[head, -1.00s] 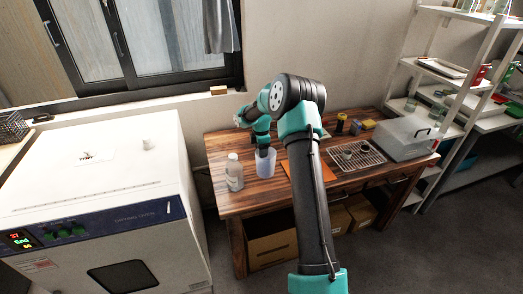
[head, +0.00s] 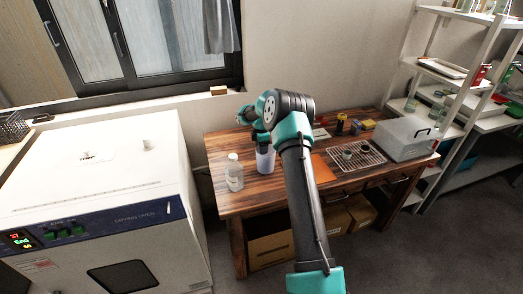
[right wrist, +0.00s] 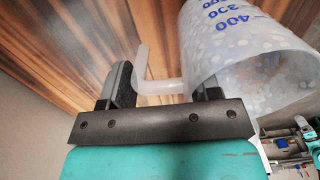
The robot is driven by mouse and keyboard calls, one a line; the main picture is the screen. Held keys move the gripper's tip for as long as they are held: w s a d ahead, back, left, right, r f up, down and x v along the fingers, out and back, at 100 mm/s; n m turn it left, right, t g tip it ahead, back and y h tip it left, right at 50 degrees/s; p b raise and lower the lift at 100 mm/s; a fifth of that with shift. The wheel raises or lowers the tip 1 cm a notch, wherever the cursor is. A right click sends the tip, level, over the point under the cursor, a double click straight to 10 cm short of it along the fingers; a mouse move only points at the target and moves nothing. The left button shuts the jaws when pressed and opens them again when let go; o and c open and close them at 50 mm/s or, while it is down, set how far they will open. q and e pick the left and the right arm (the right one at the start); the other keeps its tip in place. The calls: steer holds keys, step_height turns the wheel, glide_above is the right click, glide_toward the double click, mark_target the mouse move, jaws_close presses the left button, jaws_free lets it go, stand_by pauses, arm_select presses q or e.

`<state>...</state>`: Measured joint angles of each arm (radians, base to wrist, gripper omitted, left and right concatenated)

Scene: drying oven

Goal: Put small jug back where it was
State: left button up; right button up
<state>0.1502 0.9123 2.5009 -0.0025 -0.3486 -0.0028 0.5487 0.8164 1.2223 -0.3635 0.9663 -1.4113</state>
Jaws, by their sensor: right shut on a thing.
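The small jug (head: 265,161) is a pale translucent cup at the left part of the wooden table, just right of a clear bottle. In the right wrist view the jug (right wrist: 250,65) shows blue volume marks and a side handle (right wrist: 145,68). My right gripper (head: 262,141) is at the jug's upper part, partly hidden by my arm. In the wrist view the right gripper (right wrist: 165,92) has its fingers on either side of the handle, shut on it. I cannot tell whether the jug's base touches the table. My left gripper is not in view.
The clear bottle (head: 234,172) stands close left of the jug. An orange mat (head: 322,168), a wire rack (head: 357,157) with small vessels and a grey box (head: 405,140) lie to the right. The drying oven (head: 95,215) stands at the left. The table's (head: 240,205) front left is bare.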

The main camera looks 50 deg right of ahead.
steer(key=shift+f, duration=0.85)
steer(key=shift+f, duration=0.2)
steer(key=o, duration=1.3)
steer(key=shift+c, duration=0.2)
steer(key=shift+r, duration=0.15)
step_height(320, 180, up, 12)
steer(key=shift+w, duration=0.1)
